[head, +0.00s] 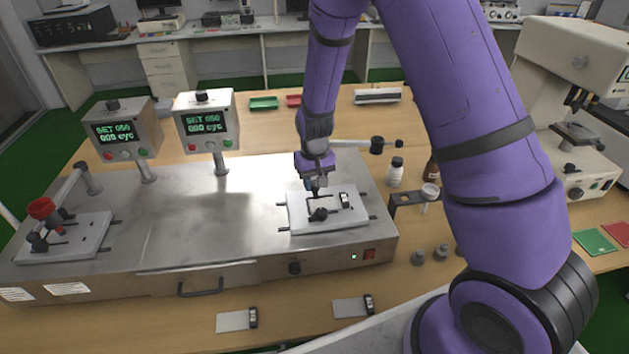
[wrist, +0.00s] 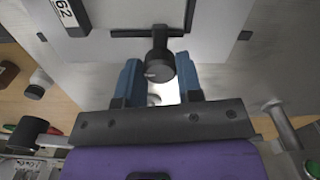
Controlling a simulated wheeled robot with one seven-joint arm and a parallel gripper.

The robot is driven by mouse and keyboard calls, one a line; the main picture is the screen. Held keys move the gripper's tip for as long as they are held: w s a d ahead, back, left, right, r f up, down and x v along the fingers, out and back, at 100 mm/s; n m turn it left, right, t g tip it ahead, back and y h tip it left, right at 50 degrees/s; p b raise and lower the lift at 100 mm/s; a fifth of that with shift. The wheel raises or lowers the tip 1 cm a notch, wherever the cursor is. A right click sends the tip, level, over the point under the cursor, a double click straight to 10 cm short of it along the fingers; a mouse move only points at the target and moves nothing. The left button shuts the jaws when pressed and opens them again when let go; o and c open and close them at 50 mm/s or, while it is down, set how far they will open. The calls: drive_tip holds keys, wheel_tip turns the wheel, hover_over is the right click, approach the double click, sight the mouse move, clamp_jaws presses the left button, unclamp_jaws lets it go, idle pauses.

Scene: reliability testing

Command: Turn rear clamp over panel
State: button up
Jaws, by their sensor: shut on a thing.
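My gripper (head: 314,187) is over the rear edge of the white fixture plate (head: 352,220) at the right end of the steel test bench. In the wrist view its blue fingers (wrist: 160,82) are on either side of the black knob of the rear clamp (wrist: 159,62), shut on it. A thin dark bar crosses beside the knob, over a pale flat surface (wrist: 135,14); I cannot tell how much of the panel lies under it. The front clamp (head: 319,214) is a black knob near the plate's front. The fingers partly hide the rear clamp in the head view.
A black labelled block (head: 345,200) stands at the plate's right side. A second fixture (head: 70,245) with a red part is at the bench's left. Two display boxes (head: 205,121) stand behind.

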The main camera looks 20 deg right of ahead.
idle(0.3)
drive_tip(key=o, duration=0.9)
drive_tip(key=shift+r, duration=0.1)
wheel_tip(320, 180, up, 11)
drive_tip(key=shift+f, duration=0.2)
drive_tip(key=s+d+r+t, duration=0.2)
drive_tip(key=s+d+r, duration=0.1)
drive_tip(key=s+r, duration=0.75)
drive_tip(key=s+d+r+t, duration=0.25)
drive_tip(key=s+r, duration=0.55)
drive_tip(key=r, duration=0.5)
drive_tip(key=shift+t, duration=0.35)
drive_tip(key=s, duration=0.3)
drive_tip(key=s+d+r, duration=0.1)
drive_tip(key=s, duration=0.3)
drive_tip(key=s+r, duration=0.1)
drive_tip(key=s, duration=0.2)
drive_tip(key=shift+s+d, duration=0.15)
drive_tip(key=shift+s, duration=0.2)
